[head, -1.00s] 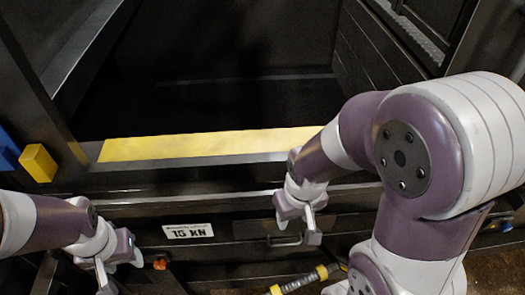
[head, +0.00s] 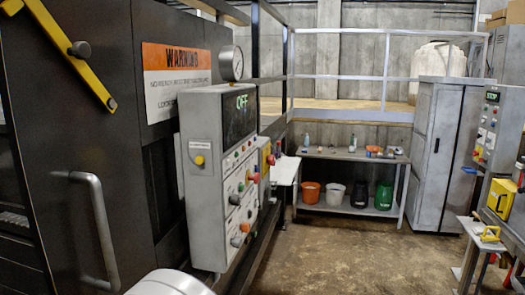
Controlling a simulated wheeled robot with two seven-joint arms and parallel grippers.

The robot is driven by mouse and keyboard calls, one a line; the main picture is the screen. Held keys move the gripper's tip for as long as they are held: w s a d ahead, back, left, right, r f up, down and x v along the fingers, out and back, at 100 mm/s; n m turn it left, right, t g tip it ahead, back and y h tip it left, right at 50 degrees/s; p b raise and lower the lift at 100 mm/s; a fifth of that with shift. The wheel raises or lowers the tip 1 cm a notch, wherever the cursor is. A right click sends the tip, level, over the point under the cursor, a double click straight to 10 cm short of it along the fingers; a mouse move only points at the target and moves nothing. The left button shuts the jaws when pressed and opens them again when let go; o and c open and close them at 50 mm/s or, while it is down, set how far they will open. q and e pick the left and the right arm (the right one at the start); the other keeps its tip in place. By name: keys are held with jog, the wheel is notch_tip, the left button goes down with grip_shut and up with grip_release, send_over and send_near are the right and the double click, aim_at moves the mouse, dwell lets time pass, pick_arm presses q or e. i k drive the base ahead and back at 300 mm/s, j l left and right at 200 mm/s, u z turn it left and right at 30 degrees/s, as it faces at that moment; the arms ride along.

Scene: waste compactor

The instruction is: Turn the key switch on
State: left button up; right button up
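A grey control box (head: 205,165) stands at left of centre in the head view, fixed beside the dark machine. Its display (head: 240,115) reads OFF in green. Its front carries several coloured knobs and buttons, seen at a steep angle, and I cannot tell which is the key switch. A second panel (head: 492,125) at the right edge has a display reading STOP. Neither gripper is in view; only a white piece of my arm shows at the bottom.
A dark machine door with a long handle (head: 98,225) and a warning sign (head: 175,75) fills the left. A metal bench (head: 345,155) with buckets below stands at the back, beside a grey cabinet (head: 440,130). The concrete floor (head: 345,250) in the middle is clear.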

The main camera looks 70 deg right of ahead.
aim_at(235, 200)
jog(key=j+z, duration=0.1)
jog(key=z, duration=1.75)
jog(key=i+l, duration=0.2)
jog(key=l, duration=0.15)
jog(key=j+u, duration=0.05)
